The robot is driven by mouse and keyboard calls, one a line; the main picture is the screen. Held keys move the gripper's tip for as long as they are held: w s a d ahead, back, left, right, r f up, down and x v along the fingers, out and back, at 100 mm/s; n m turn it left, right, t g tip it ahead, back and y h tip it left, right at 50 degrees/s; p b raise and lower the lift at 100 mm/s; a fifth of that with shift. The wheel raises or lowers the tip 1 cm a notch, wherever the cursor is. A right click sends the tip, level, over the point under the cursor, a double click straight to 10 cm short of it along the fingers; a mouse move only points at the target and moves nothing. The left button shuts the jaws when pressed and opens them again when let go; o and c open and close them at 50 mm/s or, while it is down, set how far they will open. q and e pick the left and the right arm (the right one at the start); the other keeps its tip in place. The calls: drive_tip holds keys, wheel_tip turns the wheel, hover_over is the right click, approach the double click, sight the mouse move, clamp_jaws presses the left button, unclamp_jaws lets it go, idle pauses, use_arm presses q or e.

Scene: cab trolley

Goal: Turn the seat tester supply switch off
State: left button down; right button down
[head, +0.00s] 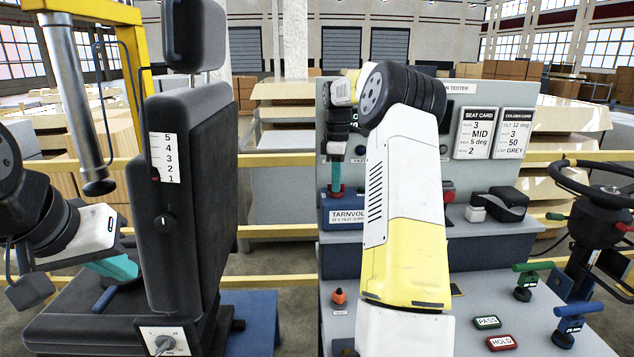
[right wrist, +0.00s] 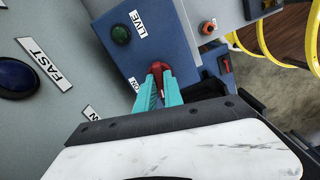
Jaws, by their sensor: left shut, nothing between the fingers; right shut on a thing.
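The seat tester supply is a blue box (head: 343,217) labelled TARNVOLT on the grey tester bench. Its red switch handle (right wrist: 163,68) shows in the right wrist view, with an ON label beside it and a green lamp (right wrist: 120,34) marked LIVE. My right gripper (right wrist: 158,82) is shut on the red handle; its teal fingers hide part of it. In the head view, my right gripper (head: 336,174) points down at the box top. My left gripper (head: 118,268) is shut and empty, low beside the black seat (head: 190,200).
A blue button (right wrist: 14,77) labelled FAST is on the grey panel. An orange knob (head: 339,296), PASS (head: 487,322) and HOLD (head: 500,342) plates and coloured levers are on the bench. A steering wheel (head: 600,185) stands at right. My right arm hides the bench's middle.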

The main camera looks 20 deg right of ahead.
drive_tip(key=shift+n, duration=1.2)
drive_tip(key=shift+r, duration=0.1)
drive_tip(key=c, duration=1.5)
unclamp_jaws()
drive_tip(key=shift+o, duration=0.2)
drive_tip(key=shift+r, duration=3.85)
